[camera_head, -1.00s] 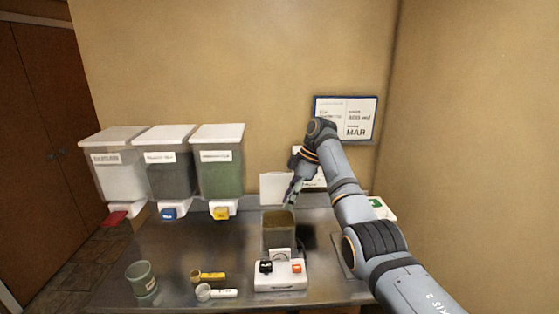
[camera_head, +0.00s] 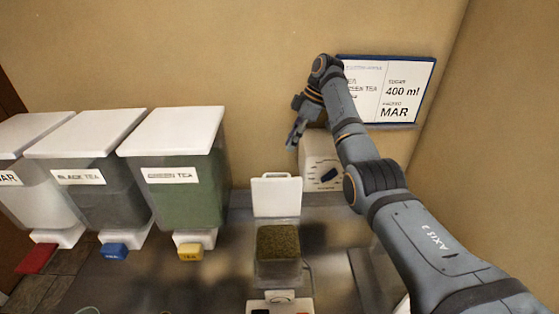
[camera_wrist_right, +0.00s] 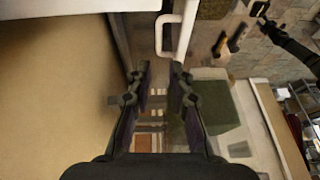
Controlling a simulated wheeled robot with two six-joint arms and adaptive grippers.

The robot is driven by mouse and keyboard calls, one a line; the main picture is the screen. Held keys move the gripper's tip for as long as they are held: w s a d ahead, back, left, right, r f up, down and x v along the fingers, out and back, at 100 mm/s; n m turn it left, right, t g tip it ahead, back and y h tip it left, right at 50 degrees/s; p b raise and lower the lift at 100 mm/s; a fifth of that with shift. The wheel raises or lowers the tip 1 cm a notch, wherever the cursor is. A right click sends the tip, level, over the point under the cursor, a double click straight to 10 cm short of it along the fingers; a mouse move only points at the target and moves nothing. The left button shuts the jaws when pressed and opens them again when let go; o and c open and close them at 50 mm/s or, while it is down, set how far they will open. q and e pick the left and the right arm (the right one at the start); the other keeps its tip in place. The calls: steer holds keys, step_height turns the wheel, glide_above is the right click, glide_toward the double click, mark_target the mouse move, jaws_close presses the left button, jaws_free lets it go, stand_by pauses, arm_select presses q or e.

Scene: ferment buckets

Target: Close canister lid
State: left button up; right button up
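The canister (camera_head: 278,243) is a clear square box with brown-green contents, standing behind a white scale-like base. Its white lid (camera_head: 277,197) stands upright behind the open top, with a small handle slot at its upper edge. My right gripper (camera_head: 294,136) is above and behind the lid, near the wall, apart from it. In the right wrist view my right gripper (camera_wrist_right: 160,72) shows its two fingers apart with nothing between them. A white looped handle (camera_wrist_right: 168,35) shows just beyond the fingertips there. A dark arm, seemingly my left, shows at the upper right; its gripper (camera_wrist_right: 259,9) is too small to read.
Dispensers for black tea (camera_head: 82,196) and green tea (camera_head: 184,190) stand at the left with coloured spouts. A white box with a dial (camera_head: 320,162) stands against the wall behind my right gripper. A framed sign (camera_head: 400,92) hangs above. Counter left of the canister is clear.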

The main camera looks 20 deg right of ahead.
mark_target(277, 174)
steer(key=p+x, duration=0.2)
steer(key=x, duration=0.7)
steer(key=shift+w+f+p, duration=0.1)
steer(key=shift+p, duration=0.25)
steer(key=shift+f, duration=0.4)
steer(key=shift+a+f, duration=0.1)
steer(key=shift+f, duration=0.15)
jaws_close()
arm_select(q)
steer(key=r, duration=0.1)
steer(key=w+r, duration=0.1)
steer(key=r, duration=0.1)
steer(key=shift+d, duration=0.15)
